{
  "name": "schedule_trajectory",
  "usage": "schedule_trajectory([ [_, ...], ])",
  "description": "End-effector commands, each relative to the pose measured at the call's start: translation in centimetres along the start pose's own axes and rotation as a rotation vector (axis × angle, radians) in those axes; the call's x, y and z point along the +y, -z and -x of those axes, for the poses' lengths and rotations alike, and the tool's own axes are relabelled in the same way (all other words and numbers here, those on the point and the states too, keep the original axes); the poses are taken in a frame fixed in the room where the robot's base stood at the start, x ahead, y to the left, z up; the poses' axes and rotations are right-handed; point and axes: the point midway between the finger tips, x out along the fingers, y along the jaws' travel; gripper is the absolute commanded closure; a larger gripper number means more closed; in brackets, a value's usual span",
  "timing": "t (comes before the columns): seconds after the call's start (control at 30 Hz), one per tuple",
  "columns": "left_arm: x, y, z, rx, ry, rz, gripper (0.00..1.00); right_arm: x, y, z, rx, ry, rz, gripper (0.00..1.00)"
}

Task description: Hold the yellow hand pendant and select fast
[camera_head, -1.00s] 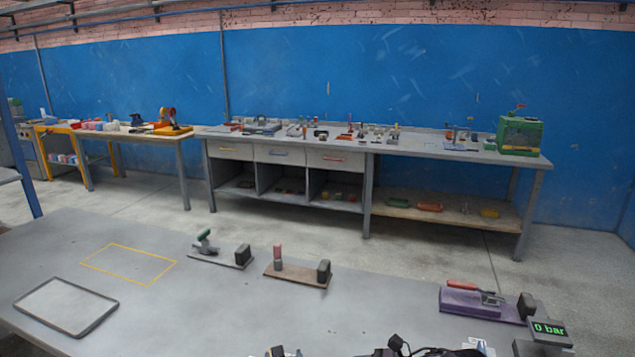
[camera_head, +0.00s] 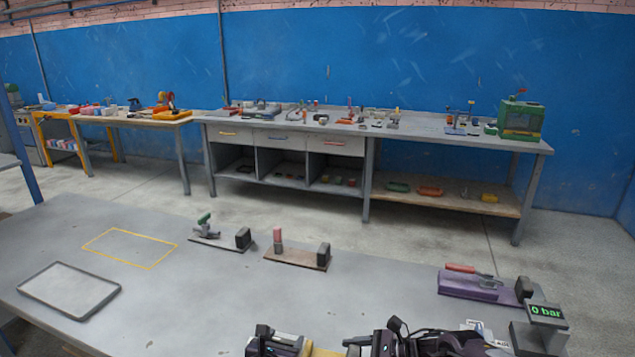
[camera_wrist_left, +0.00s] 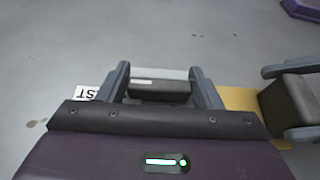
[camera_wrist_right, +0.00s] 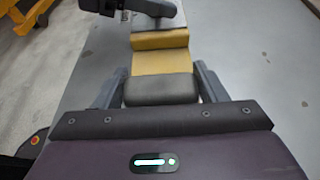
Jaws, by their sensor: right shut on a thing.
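The yellow hand pendant (camera_head: 322,352) shows only in part at the bottom edge of the head view, between my two grippers. In the right wrist view its yellow body (camera_wrist_right: 160,58) runs away from a grey end block. My right gripper (camera_wrist_right: 160,84) is shut on that grey end. My left gripper (camera_wrist_left: 160,76) is at the pendant's other end, with one finger on each side of a dark block (camera_wrist_left: 158,90) bearing a white mark. Whether the fingers grip it I cannot tell. A white label (camera_wrist_left: 88,93) beside the left finger shows the letters "ST", upside down; the rest is hidden.
A display (camera_head: 546,313) reads "0 bar". The table's middle is clear.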

Motion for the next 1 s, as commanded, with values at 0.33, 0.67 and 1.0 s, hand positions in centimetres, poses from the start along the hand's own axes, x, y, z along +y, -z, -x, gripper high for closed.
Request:
schedule_trajectory([
  [0.33, 0.0, 0.0, 0.0, -0.001, -0.001, 0.001, 0.2, 0.0, 0.0, 0.0, -0.001, 0.001, 0.0, 0.71],
  [0.67, 0.0, 0.1, 2.2, 0.0, 0.0, -0.001, 0.2, 0.0, 0.0, 0.0, 0.0, 0.001, 0.0, 0.71],
  [1.0, 0.0, 0.1, 8.8, 0.002, 0.0, 0.0, 0.2, 0.0, 0.0, 0.0, 0.0, 0.001, 0.0, 0.71],
])
